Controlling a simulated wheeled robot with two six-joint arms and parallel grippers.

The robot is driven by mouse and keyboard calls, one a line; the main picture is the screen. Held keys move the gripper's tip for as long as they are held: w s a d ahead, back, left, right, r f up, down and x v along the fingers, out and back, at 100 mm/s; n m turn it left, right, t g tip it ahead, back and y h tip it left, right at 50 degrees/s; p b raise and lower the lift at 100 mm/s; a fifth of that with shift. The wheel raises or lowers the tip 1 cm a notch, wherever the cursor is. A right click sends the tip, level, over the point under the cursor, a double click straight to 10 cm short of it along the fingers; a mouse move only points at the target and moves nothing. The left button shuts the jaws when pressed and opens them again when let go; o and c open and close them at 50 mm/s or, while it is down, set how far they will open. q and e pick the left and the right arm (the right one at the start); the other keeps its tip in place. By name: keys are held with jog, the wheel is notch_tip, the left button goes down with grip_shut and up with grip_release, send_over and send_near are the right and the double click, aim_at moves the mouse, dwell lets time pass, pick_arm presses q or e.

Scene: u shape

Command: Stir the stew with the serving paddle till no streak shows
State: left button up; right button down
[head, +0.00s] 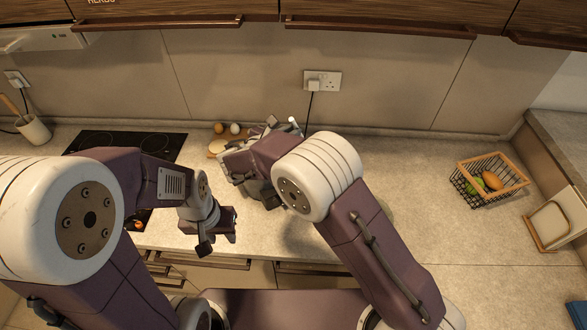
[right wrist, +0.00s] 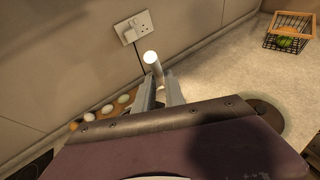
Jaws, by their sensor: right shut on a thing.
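My right gripper (right wrist: 160,88) is shut on a pale rod with a round white end (right wrist: 150,58), which looks like a handle. In the head view the white end (head: 292,120) shows just beyond the right gripper, above the back of the counter. The rest of the rod is hidden, so I cannot tell whether it is the serving paddle. My left gripper (head: 218,243) points down near the counter's front edge, open and empty.
Several eggs (right wrist: 107,108) sit in a wooden holder by the back wall. A wire basket (head: 488,180) with produce stands at right. A brown disc (right wrist: 267,117) lies on the counter. A crock (head: 33,129) stands far left. The right counter (head: 430,160) is mostly clear.

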aim_at(291, 118)
notch_tip(291, 118, up, 5)
jog(key=p, duration=0.4)
jog(key=shift+r, duration=0.1)
dwell(0.3)
